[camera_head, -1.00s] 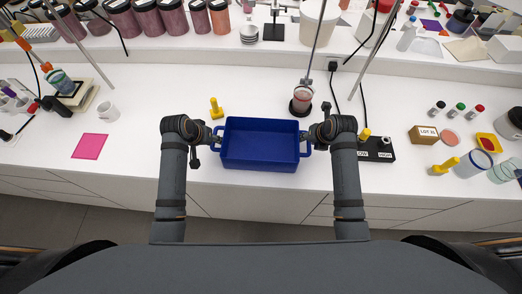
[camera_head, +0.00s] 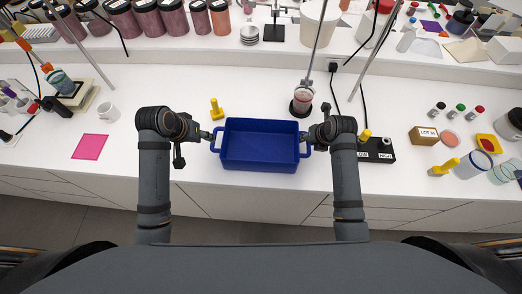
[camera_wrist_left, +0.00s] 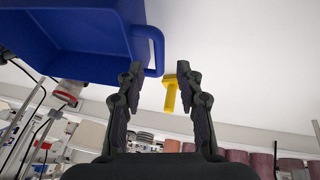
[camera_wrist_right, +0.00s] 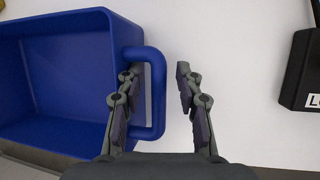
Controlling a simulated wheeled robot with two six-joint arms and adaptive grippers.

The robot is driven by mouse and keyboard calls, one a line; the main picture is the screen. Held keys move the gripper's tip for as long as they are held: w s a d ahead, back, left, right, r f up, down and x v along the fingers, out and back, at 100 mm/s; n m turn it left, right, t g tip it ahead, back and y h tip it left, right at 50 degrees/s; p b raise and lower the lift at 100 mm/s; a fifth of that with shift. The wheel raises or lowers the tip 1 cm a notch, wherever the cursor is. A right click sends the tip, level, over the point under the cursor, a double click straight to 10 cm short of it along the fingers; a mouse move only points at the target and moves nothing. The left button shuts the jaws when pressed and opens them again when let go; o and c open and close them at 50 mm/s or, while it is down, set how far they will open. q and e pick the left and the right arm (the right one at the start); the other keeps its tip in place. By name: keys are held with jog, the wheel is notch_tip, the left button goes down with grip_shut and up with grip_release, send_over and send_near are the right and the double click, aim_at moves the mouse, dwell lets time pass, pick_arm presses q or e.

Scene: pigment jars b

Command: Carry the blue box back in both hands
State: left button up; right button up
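The blue box (camera_head: 259,158) is an empty open-topped bin with a loop handle on each side, on the white counter between my arms. My left gripper (camera_head: 208,135) is open at the box's left handle. In the left wrist view (camera_wrist_left: 160,68) the handle (camera_wrist_left: 158,45) lies by one finger, and I cannot tell whether it is between them. My right gripper (camera_head: 305,137) is open at the right handle. In the right wrist view (camera_wrist_right: 157,72) the bar of the right handle (camera_wrist_right: 158,95) lies between the spread fingers, with a gap to the outer finger.
A yellow object (camera_head: 216,109) stands behind the box's left end. A stand with a small red-topped vessel (camera_head: 301,100) is behind its right end. A black device (camera_head: 378,150) lies right of my right gripper. A pink square (camera_head: 90,146) lies left; the counter around it is mostly clear.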

jog(key=v, duration=1.2)
jog(key=shift+s+f, duration=0.1)
